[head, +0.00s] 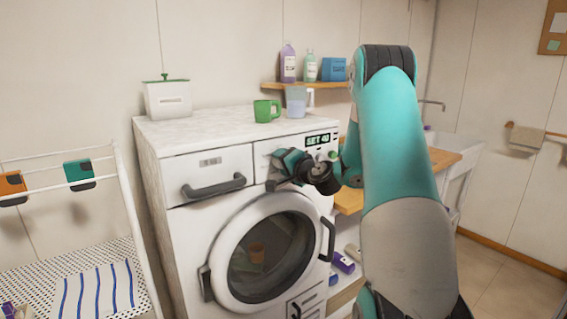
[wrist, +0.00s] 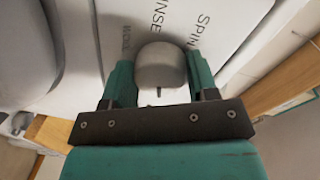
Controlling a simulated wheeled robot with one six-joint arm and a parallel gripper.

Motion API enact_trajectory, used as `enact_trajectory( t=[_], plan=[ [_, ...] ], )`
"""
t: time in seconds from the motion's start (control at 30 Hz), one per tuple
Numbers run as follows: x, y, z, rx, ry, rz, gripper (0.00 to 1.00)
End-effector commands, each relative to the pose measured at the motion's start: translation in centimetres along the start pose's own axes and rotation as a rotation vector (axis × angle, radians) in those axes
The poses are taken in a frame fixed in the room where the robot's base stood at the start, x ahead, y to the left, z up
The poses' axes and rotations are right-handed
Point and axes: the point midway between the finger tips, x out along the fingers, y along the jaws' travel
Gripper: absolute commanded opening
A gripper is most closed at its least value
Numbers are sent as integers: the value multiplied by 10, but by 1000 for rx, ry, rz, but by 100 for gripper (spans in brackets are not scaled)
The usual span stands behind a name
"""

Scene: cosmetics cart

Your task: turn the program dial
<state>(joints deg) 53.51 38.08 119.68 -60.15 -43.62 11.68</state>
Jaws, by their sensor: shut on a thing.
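The program dial (wrist: 160,64) is a grey round knob on the washing machine's white front panel, seen in the wrist view. My gripper (wrist: 160,78) is shut on it, with one teal finger on each side. A small dark mark shows at the dial's lower edge. The panel around it has the printed words SPIN and, partly cut off, what looks like RINSE. In the head view my gripper (head: 282,162) is at the upper front panel and hides the dial. The display (head: 318,140) reads what looks like SET 40.
The washing machine (head: 190,230) has a drawer handle (head: 214,187) left of my gripper and a round door (head: 225,240) below. A drying rack (head: 128,205) stands left.

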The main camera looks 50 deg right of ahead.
Motion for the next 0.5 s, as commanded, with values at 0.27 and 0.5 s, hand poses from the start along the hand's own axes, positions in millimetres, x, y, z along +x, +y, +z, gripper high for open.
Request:
enact_trajectory(
  t=[0.27, 0.5],
  plan=[
    [0, -1, -2, 218, -13, -2, 30],
    [0, -1, -3, 342, -21, -4, 30]
  ],
)
